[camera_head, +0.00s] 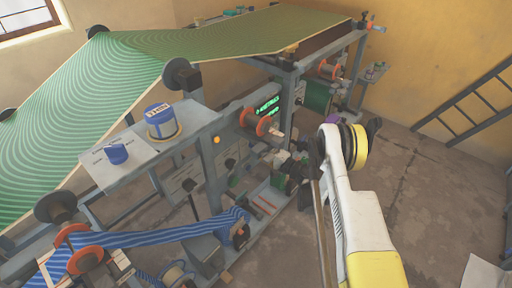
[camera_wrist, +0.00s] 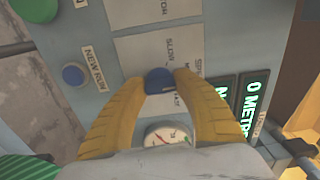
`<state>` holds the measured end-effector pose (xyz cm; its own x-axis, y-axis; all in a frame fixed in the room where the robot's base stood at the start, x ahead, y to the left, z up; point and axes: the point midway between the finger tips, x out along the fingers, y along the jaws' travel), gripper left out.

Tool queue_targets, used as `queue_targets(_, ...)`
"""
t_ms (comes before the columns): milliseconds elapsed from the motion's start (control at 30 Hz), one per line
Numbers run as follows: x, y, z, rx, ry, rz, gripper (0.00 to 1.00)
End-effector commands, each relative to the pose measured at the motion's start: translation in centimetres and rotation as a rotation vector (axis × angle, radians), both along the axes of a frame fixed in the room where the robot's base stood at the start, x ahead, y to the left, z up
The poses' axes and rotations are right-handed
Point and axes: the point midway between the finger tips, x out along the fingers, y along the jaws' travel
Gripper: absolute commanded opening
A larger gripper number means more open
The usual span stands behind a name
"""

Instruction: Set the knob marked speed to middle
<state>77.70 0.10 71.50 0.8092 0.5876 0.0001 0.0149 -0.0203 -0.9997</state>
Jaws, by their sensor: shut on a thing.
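The speed knob (camera_wrist: 159,80) is a small blue knob on a pale panel plate (camera_wrist: 140,52) in the wrist view. The word SLOW is printed beside it, with other lettering partly hidden by the fingers. My gripper (camera_wrist: 163,84) has its two yellow fingers on either side of the knob, shut on it. I cannot make out where the knob's pointer is. In the head view my white and yellow arm (camera_head: 360,215) reaches toward the machine's side, and the knob cannot be made out there.
In the wrist view a round gauge (camera_wrist: 168,134) sits just below the knob. A blue button (camera_wrist: 73,75) marked NEW RUN is left, a green button (camera_wrist: 35,8) upper left, and a lit green display (camera_wrist: 257,98) right. Open floor (camera_head: 420,190) lies right of the machine.

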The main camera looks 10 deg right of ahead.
Motion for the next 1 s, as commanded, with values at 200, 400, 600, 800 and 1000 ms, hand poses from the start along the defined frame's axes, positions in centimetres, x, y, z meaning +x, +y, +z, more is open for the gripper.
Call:
queue_targets(200,0.04,0.08,0.08,0.022,0.014,0.001,0.05)
queue_targets(400,0.04,0.08,0.08,0.022,0.015,0.001,0.05)
queue_targets(600,0.04,0.08,0.08,0.022,0.015,0.001,0.50)
queue_targets(800,0.02,0.04,0.05,0.022,0.014,0.001,0.58)
queue_targets(1000,0.03,0.03,0.49,0.021,0.015,0.000,0.58)
